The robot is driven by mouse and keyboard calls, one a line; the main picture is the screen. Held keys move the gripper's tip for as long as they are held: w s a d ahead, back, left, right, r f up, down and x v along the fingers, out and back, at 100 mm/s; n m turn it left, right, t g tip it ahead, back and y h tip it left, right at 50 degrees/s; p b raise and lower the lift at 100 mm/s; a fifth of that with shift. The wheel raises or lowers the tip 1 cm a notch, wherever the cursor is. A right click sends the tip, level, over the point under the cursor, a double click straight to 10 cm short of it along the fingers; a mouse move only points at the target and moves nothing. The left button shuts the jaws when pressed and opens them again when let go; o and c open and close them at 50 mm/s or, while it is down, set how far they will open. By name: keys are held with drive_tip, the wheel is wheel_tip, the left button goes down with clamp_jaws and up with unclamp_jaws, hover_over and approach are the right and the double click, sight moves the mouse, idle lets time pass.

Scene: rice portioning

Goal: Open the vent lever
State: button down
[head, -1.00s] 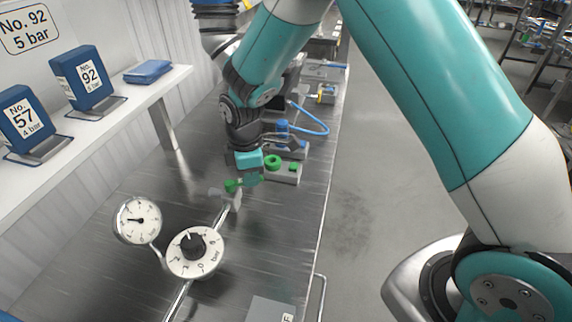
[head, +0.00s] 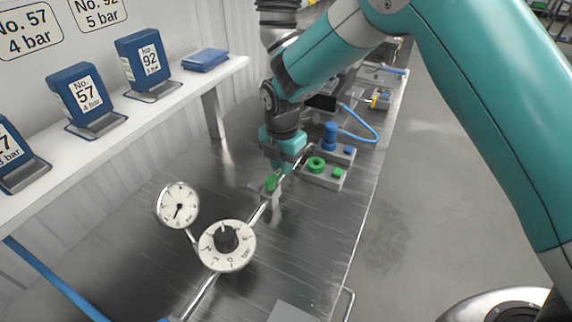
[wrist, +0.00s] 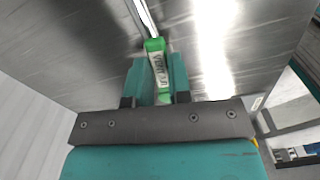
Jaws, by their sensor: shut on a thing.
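In the wrist view the lever (wrist: 154,46) lies between the two teal fingers of my gripper (wrist: 160,76), roughly in line with the pipe. In the head view the lever's green end (head: 271,182) shows just below my gripper (head: 279,168), which is shut on it. The rest of the lever is hidden by the fingers there.
A round gauge (head: 177,206) and a dial with a black knob (head: 226,243) stand nearer along the pipe. A shelf (head: 120,120) with blue labelled boxes runs along the left.

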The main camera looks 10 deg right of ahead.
drive_tip(key=shift+w+a+r+n, duration=0.1)
drive_tip(key=shift+w+a+n, duration=0.3)
drive_tip(key=shift+n, duration=0.6)
drive_tip(key=c, duration=1)
unclamp_jaws()
drive_tip(key=shift+c, duration=0.2)
drive_tip(key=shift+s, duration=0.1)
wheel_tip(320, 180, up, 17)
drive_tip(key=b, duration=0.2)
drive_tip(key=shift+r, duration=0.2)
